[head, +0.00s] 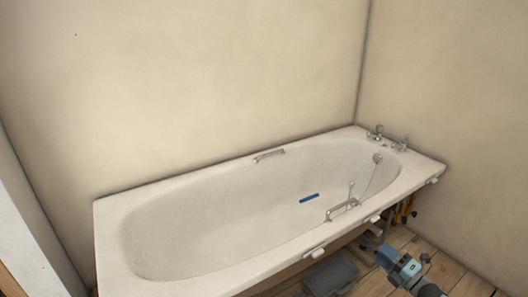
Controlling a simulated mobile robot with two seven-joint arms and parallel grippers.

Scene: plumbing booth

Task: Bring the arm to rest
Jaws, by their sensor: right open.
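My right gripper (385,256) shows at the lower right, in front of the bathtub and over the wooden floor. Its jaws are open, and I see nothing held between them. My right arm comes up from the bottom edge behind it, mostly out of the picture. My left gripper is not in view.
A white bathtub (160,201) fills the middle, against beige walls. It has taps (376,132), a grab handle (341,209) and a blue strip (309,198) inside. A grey bin (331,276) stands on the floor (448,273) below its front edge, left of my gripper.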

